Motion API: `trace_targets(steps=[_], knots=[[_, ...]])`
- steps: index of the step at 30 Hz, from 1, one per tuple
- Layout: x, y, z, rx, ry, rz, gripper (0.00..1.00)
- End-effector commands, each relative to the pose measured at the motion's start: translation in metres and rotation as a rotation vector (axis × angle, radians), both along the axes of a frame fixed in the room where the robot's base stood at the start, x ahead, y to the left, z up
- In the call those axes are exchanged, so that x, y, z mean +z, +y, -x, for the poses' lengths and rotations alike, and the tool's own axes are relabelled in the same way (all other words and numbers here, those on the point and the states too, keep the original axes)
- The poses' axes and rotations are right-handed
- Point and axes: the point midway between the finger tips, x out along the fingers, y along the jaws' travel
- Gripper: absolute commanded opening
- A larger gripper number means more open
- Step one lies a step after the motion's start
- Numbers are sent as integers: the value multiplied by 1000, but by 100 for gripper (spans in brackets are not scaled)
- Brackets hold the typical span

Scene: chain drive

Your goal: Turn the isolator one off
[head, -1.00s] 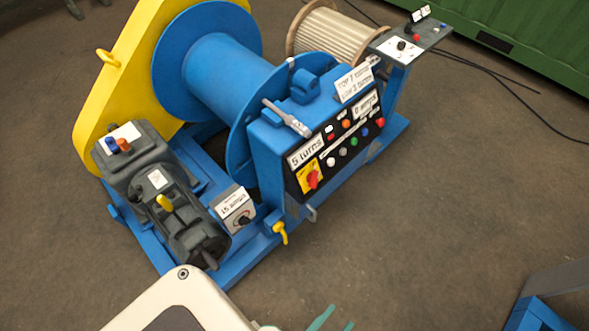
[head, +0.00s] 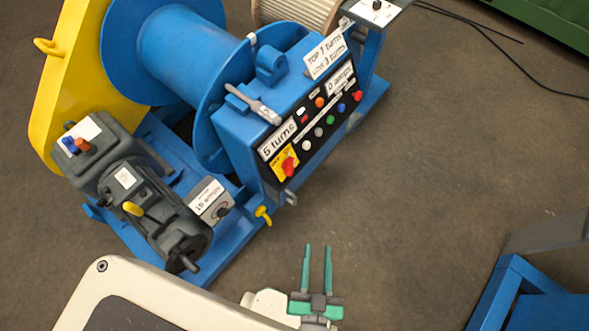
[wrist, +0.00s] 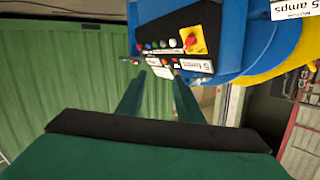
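A red rotary switch (head: 287,164) on a yellow plate sits at the lower left end of the black control panel on the blue winch; it appears to be the isolator. Its handle is tilted and its markings are too small to read. The wrist view also shows the red switch (wrist: 194,43) on its yellow plate, above and right of the fingertips. My gripper (head: 317,248) has two green fingers, open and empty, over the floor in front of the panel and apart from the switch. The fingers (wrist: 158,76) also show spread in the wrist view.
A grey box (head: 211,200) with a dark knob stands left of the panel, near a yellow lever (head: 263,215). A grey motor (head: 150,205) is further left. Several buttons line the panel (head: 330,115). A blue frame (head: 505,290) stands at lower right. Floor between is clear.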

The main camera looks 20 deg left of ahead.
Motion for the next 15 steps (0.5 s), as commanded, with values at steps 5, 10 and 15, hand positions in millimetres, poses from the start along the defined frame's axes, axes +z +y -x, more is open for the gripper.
trace_targets(steps=[5, 10, 15], knots=[[-29, 4, -32, 141, -1, -104, 33], [-51, 9, -68, 240, 11, -214, 33], [-68, 23, -109, 331, 35, -334, 33]])
